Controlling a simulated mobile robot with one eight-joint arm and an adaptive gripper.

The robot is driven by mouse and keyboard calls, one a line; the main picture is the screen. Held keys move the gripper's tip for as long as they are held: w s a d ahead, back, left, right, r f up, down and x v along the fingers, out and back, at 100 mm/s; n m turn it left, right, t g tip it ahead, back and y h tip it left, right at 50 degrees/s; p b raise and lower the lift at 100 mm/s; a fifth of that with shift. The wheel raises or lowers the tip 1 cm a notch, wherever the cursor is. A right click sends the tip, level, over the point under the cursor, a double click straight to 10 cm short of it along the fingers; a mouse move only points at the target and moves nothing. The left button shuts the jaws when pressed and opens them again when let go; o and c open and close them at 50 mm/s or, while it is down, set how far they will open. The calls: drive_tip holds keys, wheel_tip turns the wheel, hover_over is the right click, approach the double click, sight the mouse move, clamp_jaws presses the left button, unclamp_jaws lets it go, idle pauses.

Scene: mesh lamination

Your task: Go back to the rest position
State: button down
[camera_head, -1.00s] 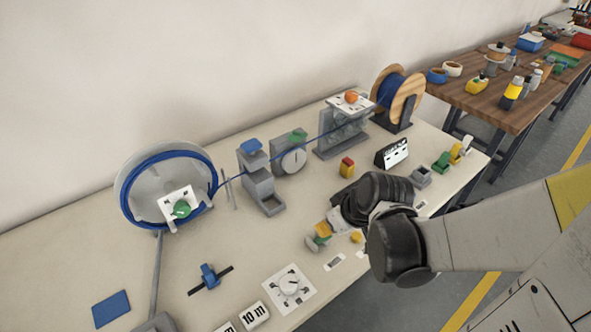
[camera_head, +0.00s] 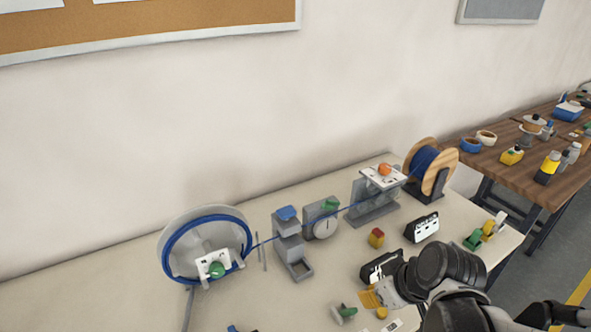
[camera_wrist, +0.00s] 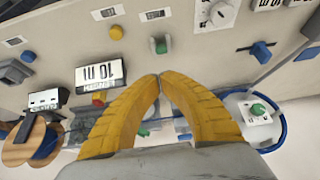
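My gripper (camera_head: 370,298) hangs over the front of the pale bench in the head view. In the wrist view its two yellow fingers (camera_wrist: 160,77) meet at the tips, with nothing visible between them. A small green-and-grey piece (camera_head: 343,312) stands on the bench, just left of and below the gripper. It also shows in the wrist view (camera_wrist: 159,45), beyond the fingertips and apart from them.
A reel with blue line (camera_head: 207,248) stands at the left. Grey devices (camera_head: 290,250) and a wooden spool (camera_head: 432,168) stand along the line. A red-and-yellow block (camera_head: 376,238) and a black display (camera_head: 421,228) are near my arm. A brown table (camera_head: 500,178) stands at the right.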

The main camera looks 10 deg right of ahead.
drive_tip(key=a+r+m+t+h+b, duration=0.1)
drive_tip(key=a+r+m+b, duration=0.2)
drive_tip(key=a+r, duration=0.2)
wheel_tip(320, 180, up, 3)
drive_tip(key=shift+s+f+m+h, duration=0.15)
drive_tip(key=shift+s+m+h, duration=0.15)
drive_tip(key=shift+h, duration=0.1)
drive_tip(key=shift+a, duration=0.1)
idle(0.7)
